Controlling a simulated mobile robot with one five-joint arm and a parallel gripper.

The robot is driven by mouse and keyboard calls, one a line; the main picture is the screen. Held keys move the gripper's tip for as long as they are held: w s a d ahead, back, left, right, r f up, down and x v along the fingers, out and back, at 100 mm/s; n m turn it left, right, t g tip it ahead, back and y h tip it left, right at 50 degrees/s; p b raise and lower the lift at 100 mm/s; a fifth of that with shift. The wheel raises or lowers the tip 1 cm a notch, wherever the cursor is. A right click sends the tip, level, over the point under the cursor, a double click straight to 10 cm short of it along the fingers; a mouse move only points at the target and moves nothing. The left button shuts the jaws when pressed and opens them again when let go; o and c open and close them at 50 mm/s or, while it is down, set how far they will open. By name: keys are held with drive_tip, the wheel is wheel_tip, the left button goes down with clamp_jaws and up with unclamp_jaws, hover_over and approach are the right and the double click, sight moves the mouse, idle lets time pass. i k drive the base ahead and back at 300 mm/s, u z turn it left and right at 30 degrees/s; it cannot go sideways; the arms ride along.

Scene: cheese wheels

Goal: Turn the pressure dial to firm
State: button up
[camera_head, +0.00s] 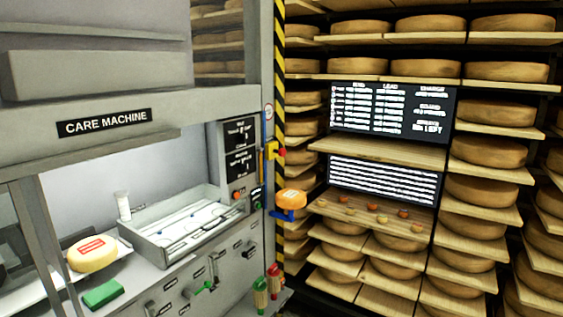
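The grey care machine (190,275) fills the left side of the head view. Its front panel carries several small labels and controls, among them a green-tipped handle (205,288), an upright grey lever (214,267) and a dark control (249,250) at the right end. A small orange-red knob (237,195) sits on the upper right panel beneath black text signs (240,150). I cannot tell which control is the pressure dial, and no setting marks are readable. My gripper does not show in this view.
A cheese wheel with a red label (92,253) and a green block (103,293) lie at the machine's left. A blue bracket (287,215) juts from the striped post beneath an orange cheese (292,197). Shelves of cheese wheels (486,191) fill the right side.

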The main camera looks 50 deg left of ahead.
sight(244, 167)
drive_tip(key=z, duration=0.05)
drive_tip(key=i, duration=0.8)
drive_tip(key=u, duration=3.1)
drive_tip(key=i, duration=0.95)
